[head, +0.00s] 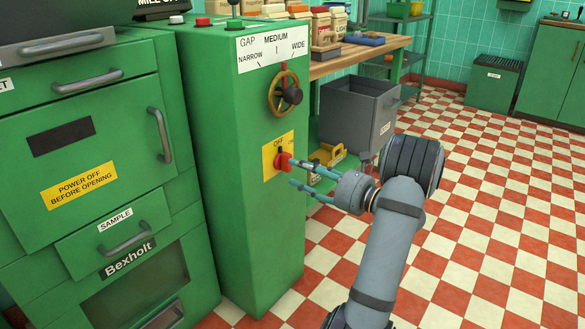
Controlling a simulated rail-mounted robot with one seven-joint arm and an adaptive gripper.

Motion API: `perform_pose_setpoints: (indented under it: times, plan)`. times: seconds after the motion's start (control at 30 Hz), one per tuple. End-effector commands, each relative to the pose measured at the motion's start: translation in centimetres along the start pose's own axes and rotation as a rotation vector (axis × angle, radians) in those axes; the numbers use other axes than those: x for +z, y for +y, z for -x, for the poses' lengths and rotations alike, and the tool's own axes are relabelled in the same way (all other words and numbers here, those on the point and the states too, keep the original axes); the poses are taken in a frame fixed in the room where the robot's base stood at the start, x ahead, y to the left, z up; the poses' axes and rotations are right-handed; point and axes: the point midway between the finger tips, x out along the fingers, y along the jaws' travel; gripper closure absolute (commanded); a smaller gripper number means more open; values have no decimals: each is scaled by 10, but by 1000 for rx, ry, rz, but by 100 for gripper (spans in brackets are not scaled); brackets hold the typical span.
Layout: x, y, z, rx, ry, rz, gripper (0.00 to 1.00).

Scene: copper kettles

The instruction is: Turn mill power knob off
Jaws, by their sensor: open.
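The red mill power knob (282,162) sits on a yellow plate (271,165) marked "OFF" on the right-hand side of the green mill cabinet (227,150). My gripper (291,173) reaches in from the right, with its fingers pointing left toward the knob. It is open, with one fingertip at about the knob's height and touching or very near it, and the other lower. I cannot tell whether the knob is between the fingers. Part of the plate's lettering is hard to read, and the knob's exact setting is unclear.
Above the knob is a gap handwheel (284,93) under a NARROW, MEDIUM, WIDE scale. A grey bin (357,118) stands behind my gripper, beside a wooden bench (362,55). The checkered floor (480,200) to the right is clear.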

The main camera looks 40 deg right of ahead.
Motion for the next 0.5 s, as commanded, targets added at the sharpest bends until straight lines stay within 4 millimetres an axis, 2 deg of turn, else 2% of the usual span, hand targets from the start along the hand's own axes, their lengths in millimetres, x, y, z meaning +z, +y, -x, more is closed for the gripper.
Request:
perform_pose_setpoints:
  times: [0.03, 0.2, 0.3, 0.5]
  plan:
    - [0, -2, 13, -6, 1, 0, 56]
    - [0, -1, 48, -4, 0, -1, 56]
    - [0, -1, 63, -3, 0, 0, 56]
    - [0, 0, 78, -1, 0, 0, 56]
